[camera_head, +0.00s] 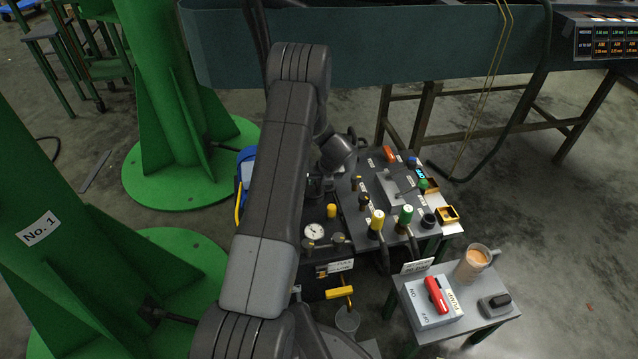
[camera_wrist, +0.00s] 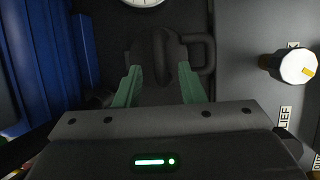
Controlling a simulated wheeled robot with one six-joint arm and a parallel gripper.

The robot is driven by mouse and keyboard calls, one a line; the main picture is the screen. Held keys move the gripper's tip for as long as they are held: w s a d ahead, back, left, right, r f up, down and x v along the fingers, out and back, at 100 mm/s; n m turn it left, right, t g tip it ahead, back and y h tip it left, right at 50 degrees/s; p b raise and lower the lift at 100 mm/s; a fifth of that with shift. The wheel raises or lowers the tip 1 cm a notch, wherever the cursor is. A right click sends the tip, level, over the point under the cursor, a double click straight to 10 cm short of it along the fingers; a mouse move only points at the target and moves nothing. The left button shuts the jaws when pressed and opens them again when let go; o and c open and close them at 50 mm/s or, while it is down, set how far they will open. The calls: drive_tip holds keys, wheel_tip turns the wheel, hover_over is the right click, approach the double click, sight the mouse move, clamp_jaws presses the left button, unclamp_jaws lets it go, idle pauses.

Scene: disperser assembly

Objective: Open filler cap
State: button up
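My gripper (camera_wrist: 160,70) shows in the wrist view with two green fingers spread apart. A dark, rounded cap-like part (camera_wrist: 156,50), which seems to be the filler cap, lies between and just beyond the fingertips. A dark loop or handle (camera_wrist: 207,54) shows at its right. Whether the fingers touch the cap is too dark to tell. In the head view my arm hides the cap and most of the gripper.
A white knob with a yellow mark (camera_wrist: 296,67) stands to the right, a gauge (camera_wrist: 143,2) at the top, and a blue ribbed object (camera_wrist: 35,60) at the left. The head view shows a valve panel (camera_head: 400,215) and a pump switch box (camera_head: 425,310) on a side table.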

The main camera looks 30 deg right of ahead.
drive_tip(key=shift+w+f, duration=0.25)
drive_tip(key=shift+f, duration=0.2)
clamp_jaws()
